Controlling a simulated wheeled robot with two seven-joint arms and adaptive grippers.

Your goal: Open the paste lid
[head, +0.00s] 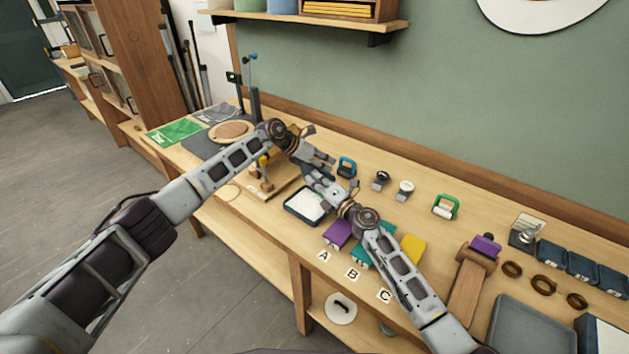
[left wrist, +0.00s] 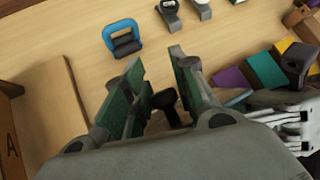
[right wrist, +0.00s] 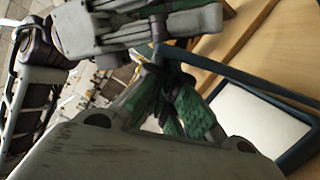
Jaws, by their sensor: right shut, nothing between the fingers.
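I cannot clearly pick out a paste pot or its lid. A small black knob-like thing (left wrist: 168,100) shows between the fingers of my left gripper (left wrist: 157,62) in the left wrist view; I cannot tell whether it belongs to the paste. My left gripper is open, its fingertips apart, above the bench by the back of the white-bottomed tray (head: 305,205). My right gripper (right wrist: 172,75) is shut and empty, with its fingers together beside the tray's dark rim. In the head view both grippers are close together, and the arms hide part of the bench between them.
A blue-handled block (head: 346,167), two small gauges (head: 381,179) and a green-handled block (head: 446,206) stand behind the arms. Purple (head: 337,233), teal and yellow blocks lie in front, near labels A, B and C. A wooden stand (head: 268,185) is left of the tray.

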